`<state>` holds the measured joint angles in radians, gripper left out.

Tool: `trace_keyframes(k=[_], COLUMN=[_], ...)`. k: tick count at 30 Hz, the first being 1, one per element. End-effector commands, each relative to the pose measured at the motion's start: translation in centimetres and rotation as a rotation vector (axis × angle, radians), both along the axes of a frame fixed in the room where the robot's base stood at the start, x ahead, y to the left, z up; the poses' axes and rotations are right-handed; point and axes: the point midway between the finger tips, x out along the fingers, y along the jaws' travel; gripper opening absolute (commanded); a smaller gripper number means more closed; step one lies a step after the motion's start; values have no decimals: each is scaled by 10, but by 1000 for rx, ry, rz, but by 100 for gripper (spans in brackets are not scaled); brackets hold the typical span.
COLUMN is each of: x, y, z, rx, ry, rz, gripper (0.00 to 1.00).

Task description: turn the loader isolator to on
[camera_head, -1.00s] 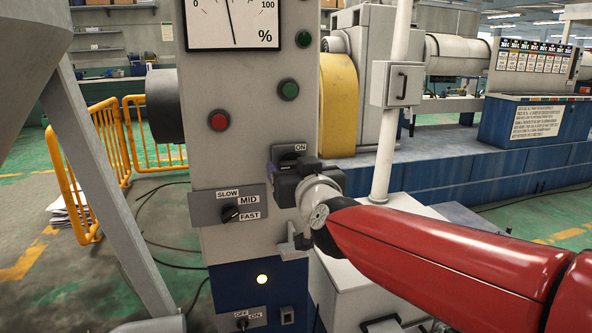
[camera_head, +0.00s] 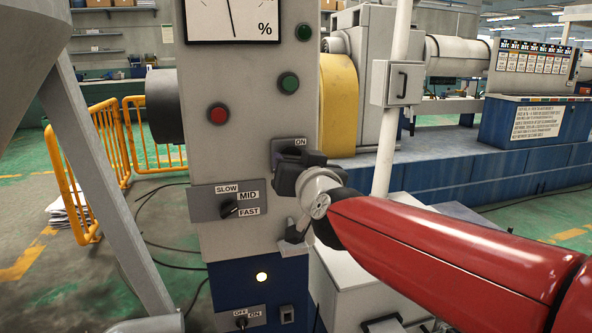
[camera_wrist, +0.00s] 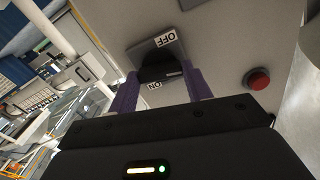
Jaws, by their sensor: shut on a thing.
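The isolator switch is a dark plate (camera_head: 282,151) on the grey control column, with an ON label (camera_head: 301,142) at its top edge. In the wrist view the plate (camera_wrist: 148,52) appears upside down, with OFF above and ON below. My gripper (camera_head: 300,172) is in front of the plate and hides its lower part in the head view. In the wrist view my gripper (camera_wrist: 163,80) has its purple fingers on either side of the black knob (camera_wrist: 155,73), shut on it. The knob's exact pointing is hard to tell.
A speed selector (camera_head: 229,209), a red button (camera_head: 218,114) and green buttons (camera_head: 289,83) are on the same column. A lower OFF/ON switch (camera_head: 241,320) is near the bottom. A grey pole (camera_head: 393,120) and box (camera_head: 396,83) stand to the right.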

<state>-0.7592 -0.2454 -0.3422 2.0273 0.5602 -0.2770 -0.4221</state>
Motion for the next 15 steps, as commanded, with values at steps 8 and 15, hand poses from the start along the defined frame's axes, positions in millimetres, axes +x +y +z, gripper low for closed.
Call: trace_keyframes(k=[8, 15], x=[1, 1], y=[-2, -2], z=[-4, -3], rx=[249, 468], ry=[69, 132], rz=[-3, -3], gripper=[26, 26])
